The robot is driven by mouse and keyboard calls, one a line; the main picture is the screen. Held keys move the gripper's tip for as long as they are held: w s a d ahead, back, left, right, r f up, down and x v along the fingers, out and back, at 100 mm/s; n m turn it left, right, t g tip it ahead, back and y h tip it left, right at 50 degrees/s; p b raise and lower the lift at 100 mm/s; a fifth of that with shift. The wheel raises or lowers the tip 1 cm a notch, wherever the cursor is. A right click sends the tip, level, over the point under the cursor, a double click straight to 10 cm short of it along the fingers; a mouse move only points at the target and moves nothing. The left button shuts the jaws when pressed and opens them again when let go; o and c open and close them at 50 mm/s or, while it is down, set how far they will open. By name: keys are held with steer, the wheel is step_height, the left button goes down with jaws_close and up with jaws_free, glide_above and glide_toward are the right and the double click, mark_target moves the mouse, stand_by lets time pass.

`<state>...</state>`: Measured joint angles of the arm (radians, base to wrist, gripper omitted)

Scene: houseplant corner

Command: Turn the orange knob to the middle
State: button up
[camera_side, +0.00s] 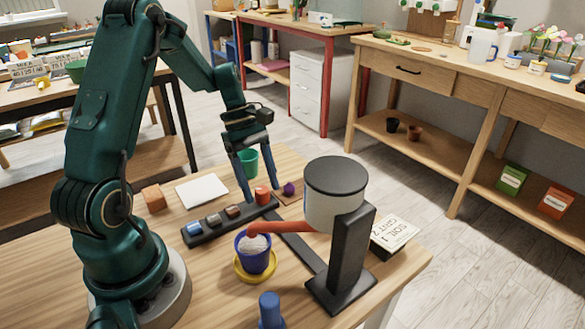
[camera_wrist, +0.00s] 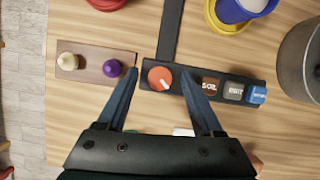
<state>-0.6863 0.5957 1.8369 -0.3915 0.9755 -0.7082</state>
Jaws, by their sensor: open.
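The orange knob (camera_side: 262,195) sits at one end of a black control strip (camera_side: 206,237). In the wrist view the knob (camera_wrist: 160,78) has a white mark pointing to the lower right. Beside it on the strip are a brown block (camera_wrist: 210,87), a grey block (camera_wrist: 234,91) and a blue block (camera_wrist: 257,95), with small labels. My gripper (camera_wrist: 159,73) is open, its blue fingers on either side of the knob with gaps showing. I cannot tell the tips' height above the strip. In the side view the fingers straddle the knob from above.
A grey hopper (camera_side: 333,208) on a black stand has an orange spout over a blue pot (camera_side: 255,263) on a yellow saucer (camera_side: 243,276). Close to the gripper, a wooden board (camera_wrist: 90,74) carries a purple knob (camera_wrist: 113,68) and a cream knob (camera_wrist: 68,61). A white card (camera_side: 202,191) lies nearby.

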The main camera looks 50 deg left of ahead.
jaws_close()
steer(key=m+g, duration=0.1)
steer(key=m, duration=0.1)
steer(key=m+g, duration=0.1)
steer(key=m, duration=0.2)
steer(key=shift+w+y, duration=0.2)
steer(key=shift+y, duration=0.1)
steer(key=shift+w+m+g+y, duration=0.1)
steer(key=shift+m+g+y, duration=0.2)
steer(key=shift+m, duration=0.9)
steer(key=shift+m+g+y, duration=0.1)
steer(key=shift+m+g, duration=0.3)
steer(key=shift+m, duration=0.8)
jaws_free()
steer(key=shift+r, duration=0.15)
